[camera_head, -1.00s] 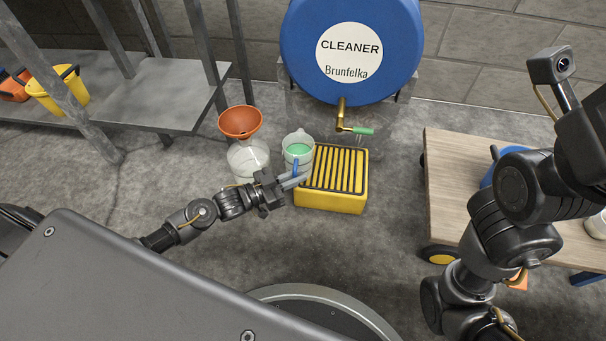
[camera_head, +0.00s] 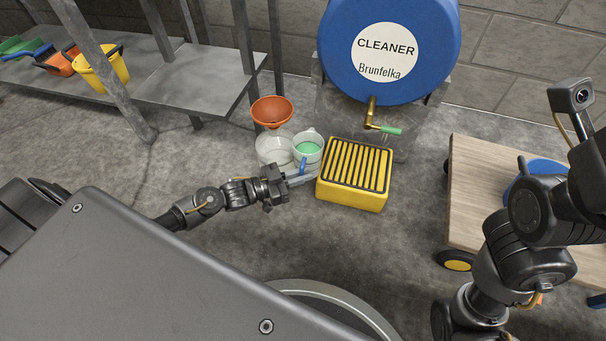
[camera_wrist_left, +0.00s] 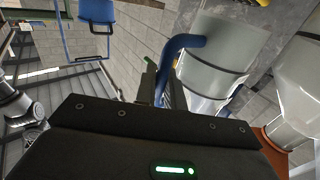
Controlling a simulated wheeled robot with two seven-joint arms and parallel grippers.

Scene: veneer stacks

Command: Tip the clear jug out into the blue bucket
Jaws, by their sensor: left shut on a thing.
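The clear jug (camera_head: 309,160) holds green liquid and stands roughly upright left of the yellow slatted block. It has a blue handle (camera_head: 303,166). My left gripper (camera_head: 287,178) is shut on the handle. In the left wrist view the jug (camera_wrist_left: 215,60) shows large beside the fingers, with its blue handle (camera_wrist_left: 172,65) between them. A blue round object (camera_head: 548,167) on the wooden cart is partly hidden by my right arm; I cannot tell for sure that it is the blue bucket. My right gripper is out of view.
A clear vessel (camera_head: 270,147) with an orange funnel (camera_head: 272,111) stands close left of the jug. The yellow slatted block (camera_head: 350,194) lies under the blue drum's tap (camera_head: 372,122). The wooden cart (camera_head: 470,185) is at right.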

